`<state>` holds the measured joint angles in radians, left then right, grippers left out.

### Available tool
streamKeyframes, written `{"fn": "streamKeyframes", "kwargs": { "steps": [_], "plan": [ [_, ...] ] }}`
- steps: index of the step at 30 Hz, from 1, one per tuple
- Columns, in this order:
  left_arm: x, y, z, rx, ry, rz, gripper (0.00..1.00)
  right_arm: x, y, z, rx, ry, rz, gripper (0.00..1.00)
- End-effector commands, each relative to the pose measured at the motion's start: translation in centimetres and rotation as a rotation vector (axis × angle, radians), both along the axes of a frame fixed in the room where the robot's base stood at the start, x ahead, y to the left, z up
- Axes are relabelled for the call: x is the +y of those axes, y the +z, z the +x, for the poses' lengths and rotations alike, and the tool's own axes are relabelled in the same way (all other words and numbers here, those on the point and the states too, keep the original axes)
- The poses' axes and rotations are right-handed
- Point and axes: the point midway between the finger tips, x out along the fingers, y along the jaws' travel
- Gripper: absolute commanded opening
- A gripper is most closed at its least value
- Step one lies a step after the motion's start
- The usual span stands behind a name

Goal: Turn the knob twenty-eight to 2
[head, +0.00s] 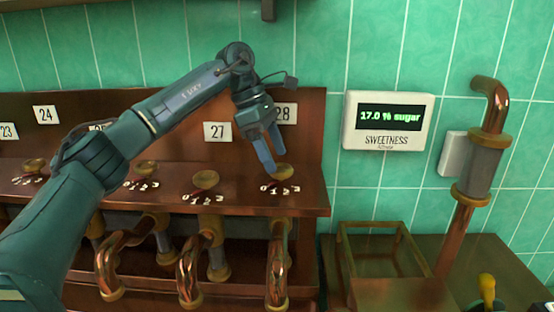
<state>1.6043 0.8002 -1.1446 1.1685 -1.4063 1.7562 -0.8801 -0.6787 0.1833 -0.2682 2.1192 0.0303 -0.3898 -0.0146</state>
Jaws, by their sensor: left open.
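The knob twenty-eight (283,171) is a small brass knob at the right end of the wooden panel shelf, below the partly covered "28" label (287,112). White numbers (280,189) mark its dial on the shelf in front of it. My left gripper (273,162) points down at the knob, its fingers open and spread. One finger is left of the knob and the other is above or behind it. I cannot tell whether they touch it. The knob's pointer direction is too small to read. My right gripper is not in view.
Knob 27 (204,181) sits to the left, below its label (217,131), with more knobs further left. Copper pipes (190,268) run below the shelf. A sweetness display (388,122) on the tiled wall reads 17.0 % sugar. A copper pipe (463,235) stands at right.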

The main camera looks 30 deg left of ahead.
Motion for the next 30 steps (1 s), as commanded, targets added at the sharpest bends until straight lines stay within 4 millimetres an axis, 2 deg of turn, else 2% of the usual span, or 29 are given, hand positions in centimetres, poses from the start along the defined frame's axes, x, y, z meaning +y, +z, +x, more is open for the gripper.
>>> {"fn": "streamKeyframes", "kwargs": {
  "steps": [6,15,30],
  "plan": [
    [-0.8,-1.9,0.2,0.000,0.001,0.000,0.70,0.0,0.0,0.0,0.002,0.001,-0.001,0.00],
    [-0.9,-2.2,0.2,-0.001,0.001,-0.001,0.69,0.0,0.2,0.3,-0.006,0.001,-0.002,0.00],
    [-0.9,-2.1,0.2,0.000,0.000,-0.001,0.28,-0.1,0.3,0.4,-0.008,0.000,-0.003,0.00]
  ]
}}
